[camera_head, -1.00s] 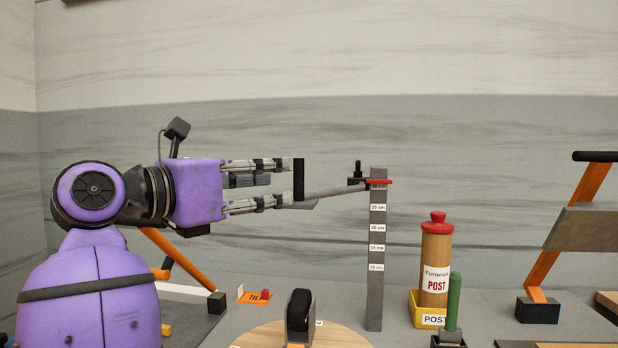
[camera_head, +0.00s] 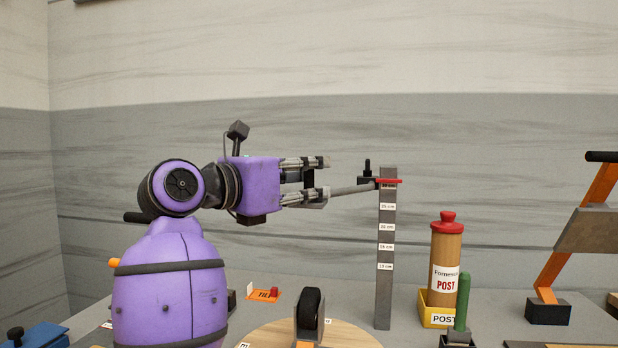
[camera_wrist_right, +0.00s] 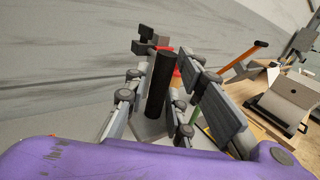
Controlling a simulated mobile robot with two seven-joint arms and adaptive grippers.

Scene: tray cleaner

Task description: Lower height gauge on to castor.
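The height gauge is a grey post (camera_head: 386,285) with centimetre labels, standing upright. Its red pointer (camera_head: 391,181) is near the top, and a side arm (camera_head: 352,189) runs left to an upright black handle (camera_wrist_right: 160,85). The castor, a black wheel (camera_head: 309,308), stands on a round wooden disc (camera_head: 265,337) left of and well below the pointer. My right gripper (camera_head: 328,179) is at the handle, its fingers on either side. In the right wrist view the black handle stands between the fingers, with gaps showing. My left gripper is not in view.
A tan post with a red cap (camera_head: 446,260) stands in a yellow box (camera_head: 436,312) right of the gauge. A green rod (camera_head: 462,303) is in front of it. An orange frame (camera_head: 575,250) stands at the right. A small orange sign (camera_head: 262,294) lies behind the disc.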

